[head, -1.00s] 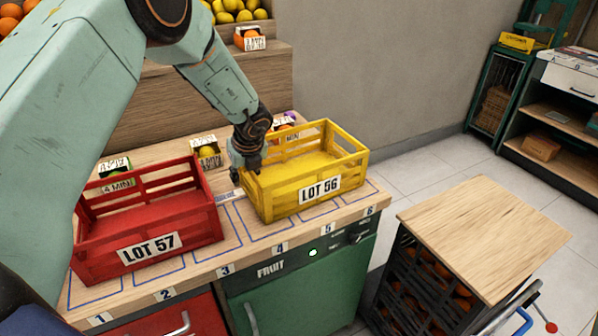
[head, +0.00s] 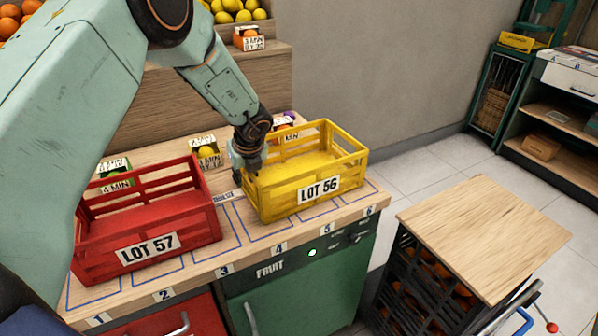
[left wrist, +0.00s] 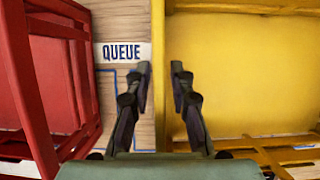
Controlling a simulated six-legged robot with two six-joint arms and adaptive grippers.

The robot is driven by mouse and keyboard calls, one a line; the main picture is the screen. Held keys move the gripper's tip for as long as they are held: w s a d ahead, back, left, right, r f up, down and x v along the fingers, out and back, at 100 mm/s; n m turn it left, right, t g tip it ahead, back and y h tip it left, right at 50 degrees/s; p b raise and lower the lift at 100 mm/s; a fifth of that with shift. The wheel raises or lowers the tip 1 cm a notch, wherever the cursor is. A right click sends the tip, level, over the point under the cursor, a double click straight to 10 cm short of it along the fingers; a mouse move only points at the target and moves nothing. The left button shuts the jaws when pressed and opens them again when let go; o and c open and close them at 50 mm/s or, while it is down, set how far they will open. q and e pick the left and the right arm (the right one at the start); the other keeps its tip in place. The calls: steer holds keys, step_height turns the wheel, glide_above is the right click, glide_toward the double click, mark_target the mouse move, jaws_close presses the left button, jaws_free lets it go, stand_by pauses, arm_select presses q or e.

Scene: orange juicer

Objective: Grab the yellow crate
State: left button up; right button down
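The yellow crate (head: 318,190), labelled LOT 56, stands upright on the right part of the wooden counter. My left gripper (head: 243,180) is at the crate's left end, pointing down. In the left wrist view, the fingers of my left gripper (left wrist: 161,72) are apart. The yellow crate's left wall (left wrist: 158,30) runs between them, with one finger on the outer side and one over the inside. Clear gaps show, so the fingers do not look closed on the wall. The crate looks empty. My right gripper is not in view.
A red crate (head: 150,250), labelled LOT 57, stands close on the left. Small labelled boxes with fruit (head: 207,152) line the counter's back. A wood-topped cart (head: 484,235) stands to the right, and shelves (head: 560,120) stand farther back. Tiled floor lies between them.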

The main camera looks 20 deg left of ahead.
arm_select(q)
jaws_close()
stand_by(0.3)
stand_by(0.3)
